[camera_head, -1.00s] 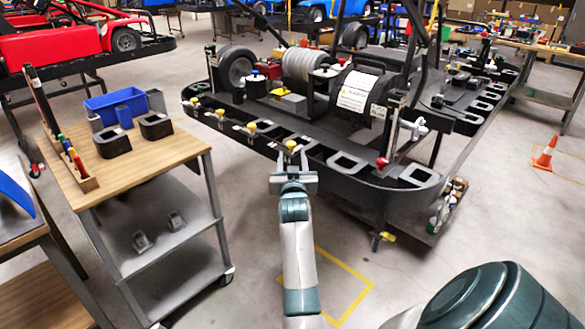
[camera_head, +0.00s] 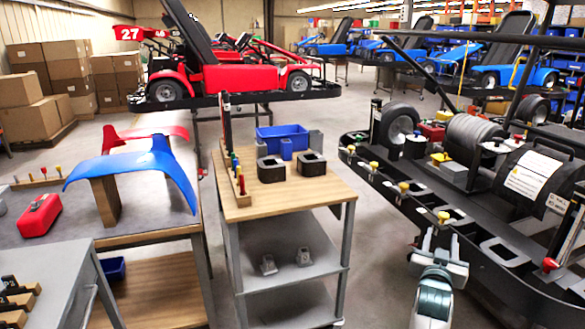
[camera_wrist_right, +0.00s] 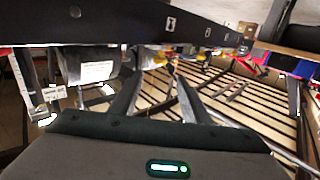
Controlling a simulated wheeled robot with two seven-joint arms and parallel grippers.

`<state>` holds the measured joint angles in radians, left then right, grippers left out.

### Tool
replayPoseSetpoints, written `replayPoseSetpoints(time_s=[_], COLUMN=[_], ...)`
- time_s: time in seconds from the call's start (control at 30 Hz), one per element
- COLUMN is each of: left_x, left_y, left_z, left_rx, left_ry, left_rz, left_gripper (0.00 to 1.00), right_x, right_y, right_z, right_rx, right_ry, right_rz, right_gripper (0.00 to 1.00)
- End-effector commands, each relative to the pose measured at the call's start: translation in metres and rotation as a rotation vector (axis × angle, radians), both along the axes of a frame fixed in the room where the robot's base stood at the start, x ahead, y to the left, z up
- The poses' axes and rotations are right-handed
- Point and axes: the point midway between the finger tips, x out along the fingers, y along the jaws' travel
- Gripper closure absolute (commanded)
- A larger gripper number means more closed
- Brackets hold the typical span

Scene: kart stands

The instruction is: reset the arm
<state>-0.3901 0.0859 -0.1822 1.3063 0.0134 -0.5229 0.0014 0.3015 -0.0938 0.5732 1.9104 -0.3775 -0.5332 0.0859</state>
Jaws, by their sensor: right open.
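My right gripper (camera_head: 441,246) is at the lower right of the head view, in front of the near rim of a black kart stand (camera_head: 400,203). Its jaws are open, with nothing seen between them. In the right wrist view its two dark fingers (camera_wrist_right: 160,90) stand apart, with a black beam across the top and a tilted view of the hall beyond. A yellow knob (camera_head: 443,217) on the stand's rim is just beyond the gripper; whether they touch I cannot tell. My left gripper is not in view.
A wooden-topped cart (camera_head: 300,190) with a blue bin (camera_head: 283,138) and black blocks stands to the left of my arm. A table (camera_head: 150,225) with a blue fairing (camera_head: 135,168) and red case (camera_head: 40,215) is farther left. Some floor shows between cart and kart stand.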

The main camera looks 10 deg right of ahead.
Motion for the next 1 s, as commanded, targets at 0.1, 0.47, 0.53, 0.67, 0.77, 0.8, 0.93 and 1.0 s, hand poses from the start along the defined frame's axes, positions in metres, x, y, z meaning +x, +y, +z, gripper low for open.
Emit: replayPoseSetpoints(time_s=[0.1,0.47,0.53,0.67,0.77,0.8,0.93,1.0], left_x=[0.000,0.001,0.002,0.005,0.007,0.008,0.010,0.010], left_y=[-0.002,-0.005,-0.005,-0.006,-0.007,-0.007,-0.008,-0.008], left_z=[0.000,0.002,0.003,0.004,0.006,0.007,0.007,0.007], left_rx=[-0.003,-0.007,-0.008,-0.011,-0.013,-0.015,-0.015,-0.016], left_ry=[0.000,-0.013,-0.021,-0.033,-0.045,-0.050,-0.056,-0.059], left_rz=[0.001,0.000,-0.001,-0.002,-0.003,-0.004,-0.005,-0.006], left_gripper=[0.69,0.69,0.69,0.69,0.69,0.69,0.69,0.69], right_x=[0.002,0.024,0.023,0.010,-0.009,-0.018,-0.055,-0.079], right_y=[0.003,0.074,0.097,0.140,0.171,0.184,0.222,0.241], right_z=[-0.006,-0.119,-0.155,-0.225,-0.278,-0.298,-0.361,-0.393], right_rx=[0.001,0.020,0.029,0.052,0.073,0.083,0.114,0.132], right_ry=[0.010,0.192,0.249,0.357,0.438,0.470,0.575,0.629], right_rz=[0.011,0.201,0.257,0.356,0.425,0.452,0.531,0.572], right_gripper=[0.57,0.57,0.57,0.57,0.57,0.57,0.57,0.57])
